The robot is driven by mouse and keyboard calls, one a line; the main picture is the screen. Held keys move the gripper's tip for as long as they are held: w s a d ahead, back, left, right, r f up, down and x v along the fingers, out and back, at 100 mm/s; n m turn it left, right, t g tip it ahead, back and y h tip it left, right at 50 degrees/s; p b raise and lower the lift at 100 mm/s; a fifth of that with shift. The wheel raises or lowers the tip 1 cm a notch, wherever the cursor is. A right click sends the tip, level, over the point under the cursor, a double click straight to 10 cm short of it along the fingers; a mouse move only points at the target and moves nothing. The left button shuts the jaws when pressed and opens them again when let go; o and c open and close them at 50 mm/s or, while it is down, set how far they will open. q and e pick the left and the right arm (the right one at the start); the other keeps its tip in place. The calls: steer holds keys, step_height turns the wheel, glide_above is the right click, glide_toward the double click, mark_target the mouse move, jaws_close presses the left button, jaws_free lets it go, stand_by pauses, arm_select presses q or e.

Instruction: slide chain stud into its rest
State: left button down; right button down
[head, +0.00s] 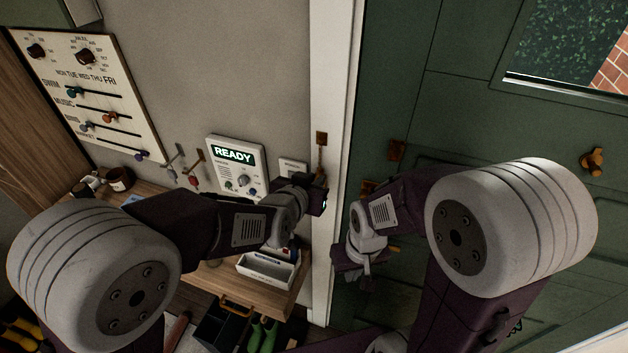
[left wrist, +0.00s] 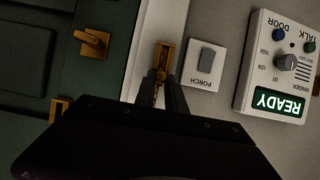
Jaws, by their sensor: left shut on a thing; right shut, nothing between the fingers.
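My left gripper (head: 318,190) is beside the white door frame; in the left wrist view its fingers (left wrist: 160,95) are shut on a small brass piece, apparently the chain stud (left wrist: 159,88). A brass fitting (left wrist: 164,54), probably the rest, is on the frame just beyond the fingertips. I cannot tell whether the stud touches it. My right gripper (head: 366,281) is shut and empty, low before the green door.
Brass fittings (head: 396,150) (left wrist: 92,40) and a brass knob (head: 592,161) are on the door. The PORCH switch (left wrist: 205,62) and READY panel (head: 236,166) are on the wall close to my left gripper. A wooden bench with a white tray (head: 266,272) is below.

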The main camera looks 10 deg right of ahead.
arm_select(q)
steer(key=shift+f+b, duration=1.85)
steer(key=shift+f, duration=0.25)
steer(key=c, duration=1.3)
jaws_free()
steer(key=shift+s+r, duration=0.1)
steer(key=v, duration=0.9)
